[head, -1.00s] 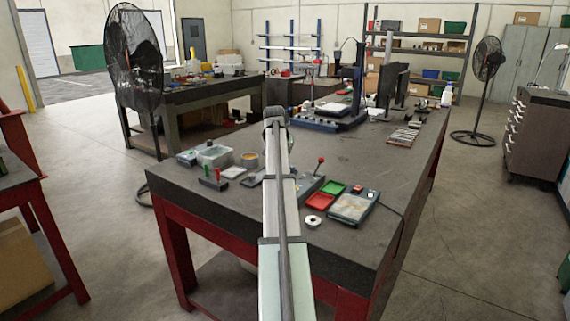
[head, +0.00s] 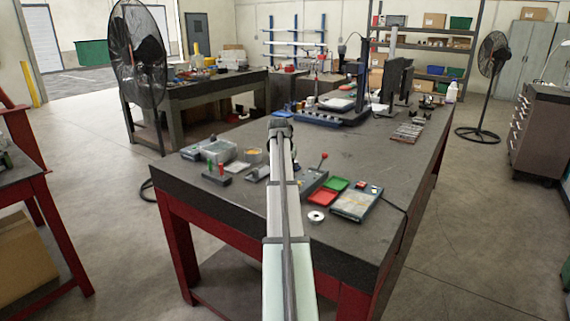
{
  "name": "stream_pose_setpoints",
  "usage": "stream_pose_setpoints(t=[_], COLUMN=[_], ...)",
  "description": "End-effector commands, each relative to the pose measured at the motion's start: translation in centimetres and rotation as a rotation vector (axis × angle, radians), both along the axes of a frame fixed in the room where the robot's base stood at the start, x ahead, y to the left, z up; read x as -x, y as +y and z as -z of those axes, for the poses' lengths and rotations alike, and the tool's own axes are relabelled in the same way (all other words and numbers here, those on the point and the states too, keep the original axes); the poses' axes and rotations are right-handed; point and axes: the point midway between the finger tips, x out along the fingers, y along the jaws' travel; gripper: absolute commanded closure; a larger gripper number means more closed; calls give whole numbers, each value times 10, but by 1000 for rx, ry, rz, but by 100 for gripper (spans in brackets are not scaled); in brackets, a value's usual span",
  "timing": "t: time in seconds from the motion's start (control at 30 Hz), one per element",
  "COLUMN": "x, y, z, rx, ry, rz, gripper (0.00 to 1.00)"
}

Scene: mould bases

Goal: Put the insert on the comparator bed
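A blue measuring stand (head: 322,118) with a tall column stands toward the back of the dark workbench (head: 368,165). A pale flat plate rests at its foot and looks like the comparator bed (head: 341,105). I cannot pick out the insert for certain. My arm reaches forward from the bottom of the picture over the bench and ends in a dark rounded joint left of and in front of the stand. My gripper is hidden beyond that joint, so its fingers and anything in them do not show.
Monitors (head: 394,85) stand right of the stand. The bench's right middle is mostly clear.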

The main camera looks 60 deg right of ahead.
Motion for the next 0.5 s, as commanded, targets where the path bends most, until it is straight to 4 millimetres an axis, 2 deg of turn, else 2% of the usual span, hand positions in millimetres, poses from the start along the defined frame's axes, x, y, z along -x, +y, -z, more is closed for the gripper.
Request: stream_pose_setpoints(t=[0.4,0.43,0.5], x=[0,0,0], y=[0,0,0], z=[5,5,5], rx=[1,1,1], ry=[0,0,0], rz=[0,0,0], gripper=[100,67,60])
